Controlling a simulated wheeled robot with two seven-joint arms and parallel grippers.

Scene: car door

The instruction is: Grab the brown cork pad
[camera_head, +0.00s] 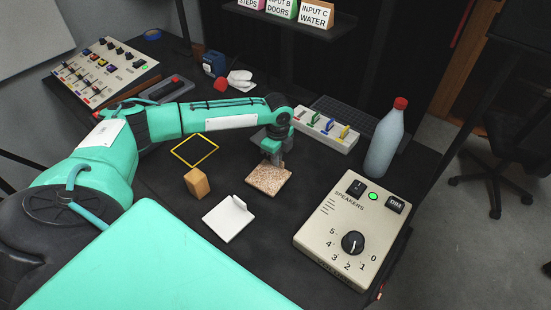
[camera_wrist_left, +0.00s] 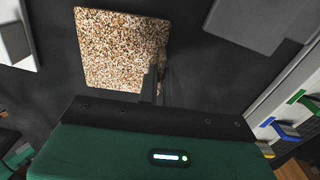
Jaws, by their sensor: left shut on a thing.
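The brown cork pad (camera_head: 268,180) is a flat speckled square at the middle of the dark table in the head view. It also shows in the left wrist view (camera_wrist_left: 118,45), at the upper left. My left gripper (camera_head: 274,160) points down at the pad's far side and is shut on it. In the left wrist view the dark fingers (camera_wrist_left: 155,85) meet at the pad's lower right part and hide a little of it. I cannot tell whether the pad is lifted off the table. My right gripper is not in view.
A white pad with an upright tab (camera_head: 228,220) and a wooden block (camera_head: 197,183) stand to the left. The speaker box (camera_head: 345,240), a bottle (camera_head: 385,140) and a switch strip (camera_head: 325,130) are to the right. A yellow square outline (camera_head: 195,150) surrounds bare table.

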